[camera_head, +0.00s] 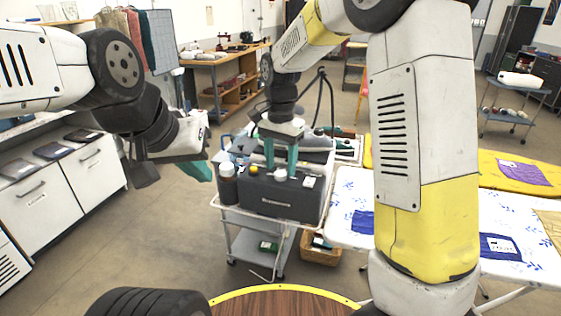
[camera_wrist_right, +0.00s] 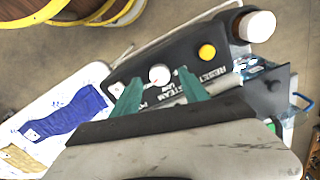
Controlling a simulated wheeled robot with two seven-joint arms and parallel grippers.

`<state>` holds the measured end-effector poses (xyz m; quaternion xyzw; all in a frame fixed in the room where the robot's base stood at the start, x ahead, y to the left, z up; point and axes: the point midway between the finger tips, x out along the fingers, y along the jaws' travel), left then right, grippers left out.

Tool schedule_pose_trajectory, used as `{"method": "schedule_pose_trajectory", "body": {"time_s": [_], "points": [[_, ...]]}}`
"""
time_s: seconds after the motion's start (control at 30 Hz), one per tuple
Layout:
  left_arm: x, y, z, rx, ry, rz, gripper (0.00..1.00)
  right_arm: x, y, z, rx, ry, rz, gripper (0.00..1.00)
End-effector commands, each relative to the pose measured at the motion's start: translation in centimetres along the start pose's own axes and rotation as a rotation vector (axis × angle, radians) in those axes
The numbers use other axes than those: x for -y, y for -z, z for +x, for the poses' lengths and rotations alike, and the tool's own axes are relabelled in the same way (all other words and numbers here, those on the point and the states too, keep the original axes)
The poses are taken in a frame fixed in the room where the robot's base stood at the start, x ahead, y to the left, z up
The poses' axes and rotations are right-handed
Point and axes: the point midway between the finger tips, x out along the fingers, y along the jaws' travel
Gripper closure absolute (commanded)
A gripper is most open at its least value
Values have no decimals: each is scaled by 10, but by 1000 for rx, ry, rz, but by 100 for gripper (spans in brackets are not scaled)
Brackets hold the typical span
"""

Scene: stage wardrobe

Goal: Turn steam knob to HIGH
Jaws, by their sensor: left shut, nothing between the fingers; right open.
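The steam knob is a small white round knob (camera_head: 280,176) on top of the dark steam unit (camera_head: 272,200) on the cart. In the right wrist view the knob (camera_wrist_right: 159,74) sits between and just beyond my right fingertips, with STEAM and LOW lettering near it. Its pointer setting is too small to read. My right gripper (camera_head: 281,163) is open, pointing down over the knob; contact cannot be told. A yellow button (camera_wrist_right: 207,52) marked RESET is beside the knob. My left gripper (camera_head: 202,172) is shut and empty, left of the cart, in the air.
A dark bottle with a white cap (camera_head: 228,185) stands at the unit's left end. An ironing board (camera_head: 350,215) with blue-patterned cloth is to the right. A wicker basket (camera_head: 320,252) is on the floor. A round wooden table (camera_head: 282,303) is in front. Floor at left is clear.

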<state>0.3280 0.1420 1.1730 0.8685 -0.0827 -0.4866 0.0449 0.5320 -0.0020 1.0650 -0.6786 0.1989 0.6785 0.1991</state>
Motion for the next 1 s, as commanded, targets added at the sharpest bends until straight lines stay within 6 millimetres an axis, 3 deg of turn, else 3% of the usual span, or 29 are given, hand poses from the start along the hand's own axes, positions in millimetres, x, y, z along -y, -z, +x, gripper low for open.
{"method": "schedule_pose_trajectory", "body": {"time_s": [0.1,0.33,0.77,0.87,1.0], "points": [[0,0,0,0,0,0,100,1,1,-23,-3,5,0,48],[0,0,0,0,0,0,100,1,0,-55,-2,3,0,48],[0,0,0,0,0,0,100,-1,0,-62,-1,3,-1,48],[0,0,0,0,0,0,100,-10,0,-69,-4,25,-17,48],[0,0,0,0,0,0,100,-46,-3,-89,-23,103,-90,48]]}}
